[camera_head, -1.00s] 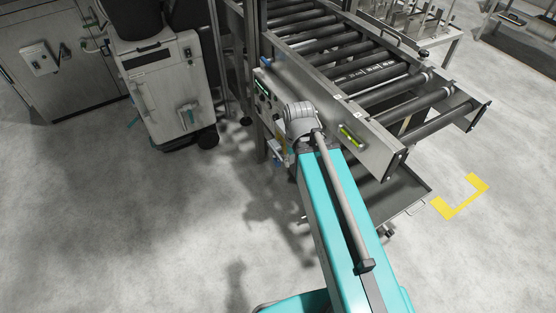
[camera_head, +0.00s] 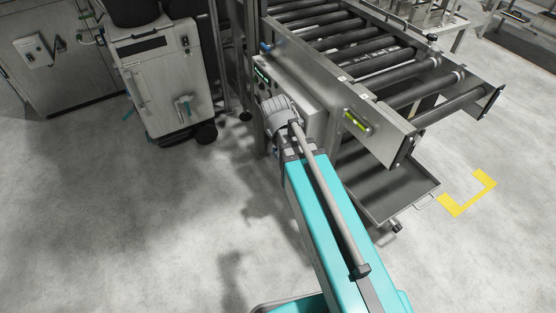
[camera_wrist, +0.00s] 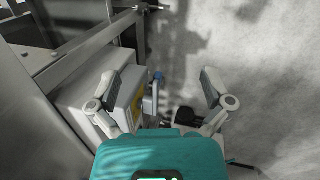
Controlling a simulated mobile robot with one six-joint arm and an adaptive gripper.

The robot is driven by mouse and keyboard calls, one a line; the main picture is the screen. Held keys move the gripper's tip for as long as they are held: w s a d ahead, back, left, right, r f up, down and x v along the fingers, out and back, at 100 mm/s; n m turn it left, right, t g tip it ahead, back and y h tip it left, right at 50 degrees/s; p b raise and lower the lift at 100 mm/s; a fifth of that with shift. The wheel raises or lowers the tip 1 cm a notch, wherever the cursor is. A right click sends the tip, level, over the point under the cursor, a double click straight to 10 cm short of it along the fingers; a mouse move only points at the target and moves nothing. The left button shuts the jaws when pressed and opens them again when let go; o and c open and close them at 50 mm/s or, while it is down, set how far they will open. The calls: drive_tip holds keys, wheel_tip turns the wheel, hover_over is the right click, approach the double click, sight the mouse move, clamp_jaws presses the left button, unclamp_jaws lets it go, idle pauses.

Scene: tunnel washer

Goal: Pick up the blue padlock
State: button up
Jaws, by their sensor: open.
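A small blue part (camera_wrist: 158,76), probably the blue padlock, shows in the wrist view. It is at the side of a grey box (camera_wrist: 97,92) with a yellow plate, next to a grey handle-like part. Its shape is too small to make out. My gripper (camera_wrist: 163,92) is open and empty. Its fingers stand wide apart, with the box side and the blue part seen between them. I cannot tell how far the blue part is beyond the fingertips.
A roller conveyor (camera_head: 385,128) with a steel frame stands beside my arm, above a grey tray (camera_head: 395,192). A grey wheeled machine (camera_head: 165,85) stands at left. The floor in front is clear.

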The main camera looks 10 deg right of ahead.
drive_tip(key=w+f+n+h+b, duration=0.3)
drive_tip(key=w+f+n+b, duration=0.25)
drive_tip(key=f+b, duration=0.4)
drive_tip(key=n+t+h+b, duration=0.5)
drive_tip(key=n+h+b, duration=0.45)
drive_tip(key=b, duration=1.75)
approach(274, 152)
drive_tip(key=s+a+r+n+y, duration=0.1)
drive_tip(key=r+n, duration=0.1)
drive_tip(key=shift+s+a+f+b, duration=0.15)
drive_tip(key=shift+a+b, duration=0.15)
drive_tip(key=shift+a, duration=0.35)
drive_tip(key=shift+d, duration=0.15)
drive_tip(key=b+x, duration=0.1)
drive_tip(key=x, duration=0.6)
drive_tip(key=shift+d, duration=0.15)
drive_tip(key=shift+w+d+b, duration=0.25)
drive_tip(key=shift+d+b, duration=0.05)
drive_tip(key=shift+d, duration=0.25)
drive_tip(key=shift+f, duration=0.1)
